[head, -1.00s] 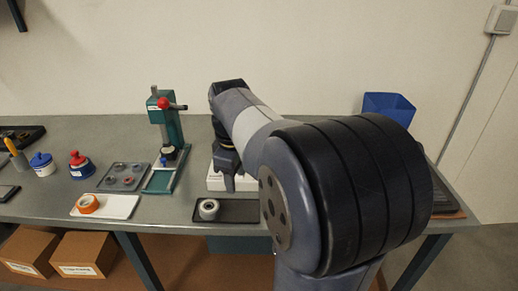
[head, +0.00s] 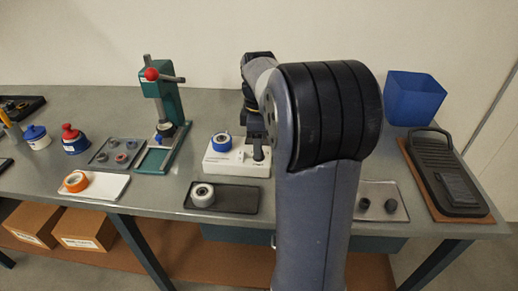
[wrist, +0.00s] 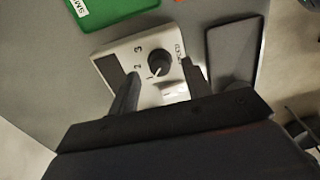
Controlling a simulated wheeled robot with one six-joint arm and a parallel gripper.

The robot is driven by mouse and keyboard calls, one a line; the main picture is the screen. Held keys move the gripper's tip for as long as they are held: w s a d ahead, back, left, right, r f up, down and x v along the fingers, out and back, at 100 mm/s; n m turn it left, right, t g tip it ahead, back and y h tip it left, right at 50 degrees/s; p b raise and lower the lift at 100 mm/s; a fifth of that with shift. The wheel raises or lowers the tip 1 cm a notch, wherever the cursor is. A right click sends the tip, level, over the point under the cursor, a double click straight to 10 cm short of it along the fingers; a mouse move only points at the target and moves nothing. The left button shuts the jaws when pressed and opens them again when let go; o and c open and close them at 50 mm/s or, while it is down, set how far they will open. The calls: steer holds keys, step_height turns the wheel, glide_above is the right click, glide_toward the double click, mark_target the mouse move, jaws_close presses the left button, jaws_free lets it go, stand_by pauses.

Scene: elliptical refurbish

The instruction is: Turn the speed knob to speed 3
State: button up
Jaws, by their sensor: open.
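The speed knob (wrist: 160,62) is round and dark, on a pale panel (wrist: 150,43) marked 1, 2 and 3 in the wrist view. Its pale pointer mark appears to face the 1. My gripper (wrist: 160,88) is open, its two dark fingers apart on either side of the panel's near part, just short of the knob. They do not appear to touch it. In the head view my gripper (head: 256,146) is low at the right end of a white base (head: 236,160), partly behind my arm. The knob cannot be made out there.
In the head view, a teal press (head: 170,110) stands left, a tray with a roll (head: 236,199) in front, and a blue bin (head: 413,97) at right.

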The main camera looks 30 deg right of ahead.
steer(key=shift+f, duration=1.05)
steer(key=c, duration=1)
